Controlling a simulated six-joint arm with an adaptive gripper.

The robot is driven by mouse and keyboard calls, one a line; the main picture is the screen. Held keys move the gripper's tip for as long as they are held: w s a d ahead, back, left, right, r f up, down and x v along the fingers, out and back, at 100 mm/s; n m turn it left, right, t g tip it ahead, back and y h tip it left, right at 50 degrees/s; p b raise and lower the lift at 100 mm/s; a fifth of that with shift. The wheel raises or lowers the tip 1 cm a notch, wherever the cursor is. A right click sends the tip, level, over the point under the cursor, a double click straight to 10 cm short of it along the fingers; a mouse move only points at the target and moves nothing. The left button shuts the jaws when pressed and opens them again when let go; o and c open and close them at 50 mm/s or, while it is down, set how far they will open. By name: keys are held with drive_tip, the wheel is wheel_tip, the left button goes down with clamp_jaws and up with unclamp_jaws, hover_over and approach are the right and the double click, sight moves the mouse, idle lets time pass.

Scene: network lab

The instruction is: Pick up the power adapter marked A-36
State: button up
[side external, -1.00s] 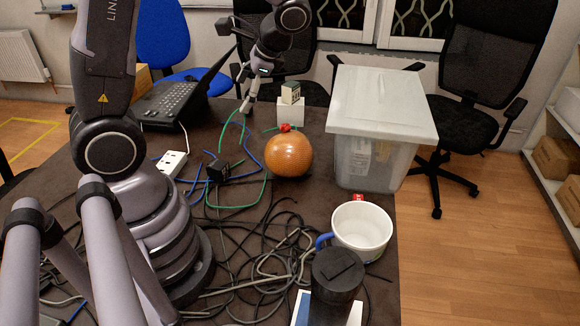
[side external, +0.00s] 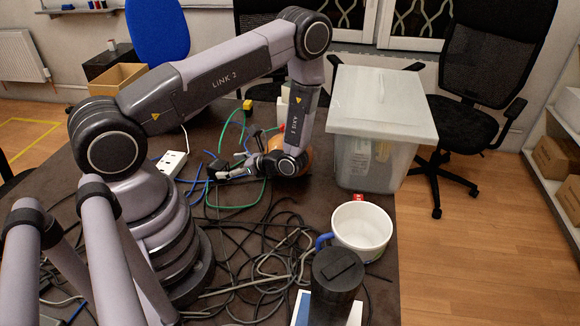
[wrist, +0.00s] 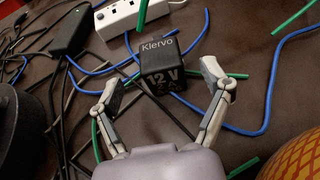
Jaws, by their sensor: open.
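A black cube-shaped power adapter (wrist: 160,65) lies on the dark table in the wrist view. It reads "Kiervo" on one face and "12 V" on another; I cannot read an A-36 mark. My gripper (wrist: 165,82) is open, with one finger to the left of the adapter and one to the right, apparently not touching it. In the side view my gripper (side external: 236,164) is low over the table, and the adapter (side external: 217,168) is partly hidden by it. A longer black power brick (wrist: 86,20) with a small green light lies at the upper left of the wrist view.
A white power strip (wrist: 150,12) lies behind the adapter. Blue and green cables (wrist: 287,55) run around it. An orange ball (side external: 308,158), partly hidden by my wrist, is close by. A translucent lidded box (side external: 376,160), a mug (side external: 362,228) and tangled black cables (side external: 262,255) surround the area.

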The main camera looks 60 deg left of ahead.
sight(225, 166)
drive_tip(key=x, duration=0.5)
drive_tip(key=shift+f, duration=0.1)
drive_tip(key=shift+w, duration=0.1)
drive_tip(key=c, duration=1.3)
